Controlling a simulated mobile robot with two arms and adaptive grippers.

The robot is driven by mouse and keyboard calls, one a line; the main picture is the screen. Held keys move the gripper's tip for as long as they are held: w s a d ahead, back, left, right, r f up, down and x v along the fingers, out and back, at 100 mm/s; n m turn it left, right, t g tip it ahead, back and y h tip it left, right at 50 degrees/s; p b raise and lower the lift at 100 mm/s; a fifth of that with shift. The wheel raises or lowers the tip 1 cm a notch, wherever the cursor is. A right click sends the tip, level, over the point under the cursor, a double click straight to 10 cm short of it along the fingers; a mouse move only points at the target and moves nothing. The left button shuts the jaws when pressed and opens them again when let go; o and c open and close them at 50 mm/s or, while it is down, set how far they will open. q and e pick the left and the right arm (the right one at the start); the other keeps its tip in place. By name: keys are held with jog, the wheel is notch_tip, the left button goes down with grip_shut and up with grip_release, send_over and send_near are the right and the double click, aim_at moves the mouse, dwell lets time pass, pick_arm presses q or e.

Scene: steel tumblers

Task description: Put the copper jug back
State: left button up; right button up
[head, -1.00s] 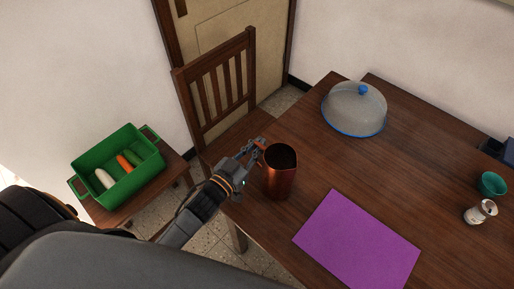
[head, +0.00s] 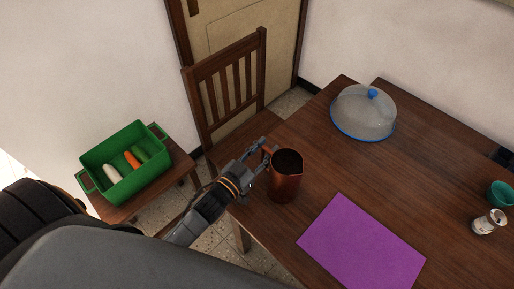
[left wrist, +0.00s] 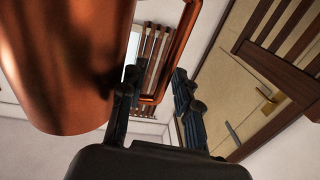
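The copper jug (head: 286,183) stands upright near the left edge of the dark wooden table, with its handle on the left side. It looks to be resting on the table. In the left wrist view the jug (left wrist: 65,65) fills the upper left, and its loop handle (left wrist: 178,52) comes down between my fingers. My left gripper (head: 266,155) is at the handle side of the jug. In the left wrist view its fingers (left wrist: 156,98) are spread apart, one on each side of the handle, with gaps visible. My right gripper is not in view.
A purple mat (head: 361,243) lies right of the jug. A clear dome with blue rim (head: 363,113) stands at the back. A teal cup (head: 500,194) and a can (head: 489,222) stand far right. A chair (head: 228,85) and a green crate (head: 125,163) with vegetables are left.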

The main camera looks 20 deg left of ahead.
pick_arm(q)
jog(key=b+v, duration=0.2)
jog(key=v, duration=1)
jog(key=shift+w, duration=0.1)
